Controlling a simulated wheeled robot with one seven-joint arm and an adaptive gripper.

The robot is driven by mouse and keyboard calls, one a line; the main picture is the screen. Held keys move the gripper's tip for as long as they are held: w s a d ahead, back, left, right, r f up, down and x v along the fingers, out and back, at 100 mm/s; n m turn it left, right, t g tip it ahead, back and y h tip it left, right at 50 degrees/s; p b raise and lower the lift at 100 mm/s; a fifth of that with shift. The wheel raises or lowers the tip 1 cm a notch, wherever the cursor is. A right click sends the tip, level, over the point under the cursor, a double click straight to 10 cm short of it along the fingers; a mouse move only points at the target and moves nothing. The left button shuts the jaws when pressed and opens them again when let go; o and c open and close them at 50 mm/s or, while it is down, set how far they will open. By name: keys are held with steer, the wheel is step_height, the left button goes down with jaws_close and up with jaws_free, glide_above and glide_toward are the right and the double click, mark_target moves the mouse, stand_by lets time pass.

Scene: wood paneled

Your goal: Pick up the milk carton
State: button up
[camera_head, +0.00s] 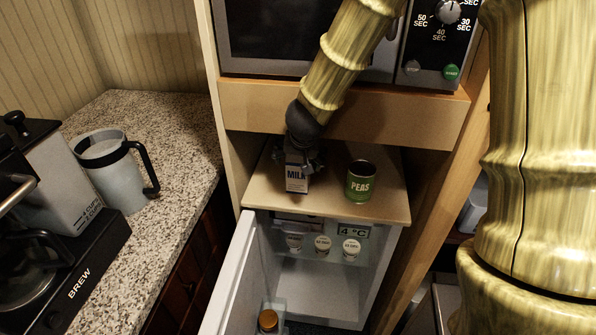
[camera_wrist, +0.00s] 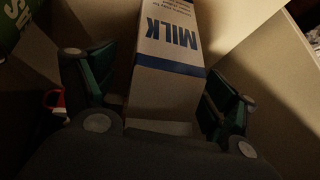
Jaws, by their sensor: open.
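The milk carton (camera_head: 297,180) is white with a blue band and the word MILK. It stands on the wooden shelf (camera_head: 333,205) above a small fridge. My gripper (camera_head: 303,160) is over and around its upper part in the head view, hiding its top. In the wrist view the carton (camera_wrist: 168,65) lies between the two open fingers of my gripper (camera_wrist: 160,105). A gap shows beside the carton on each side, and no clear grip on it is visible.
A green PEAS can (camera_head: 360,182) stands just right of the carton. A microwave (camera_head: 300,40) sits above the shelf. Below, the fridge door (camera_head: 237,275) hangs open. A jug (camera_head: 108,170) and coffee maker (camera_head: 75,265) stand on the left counter.

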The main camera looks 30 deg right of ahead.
steer(key=shift+f, duration=0.1)
steer(key=shift+c, duration=0.4)
steer(key=c, duration=1.5)
steer(key=shift+o, duration=0.2)
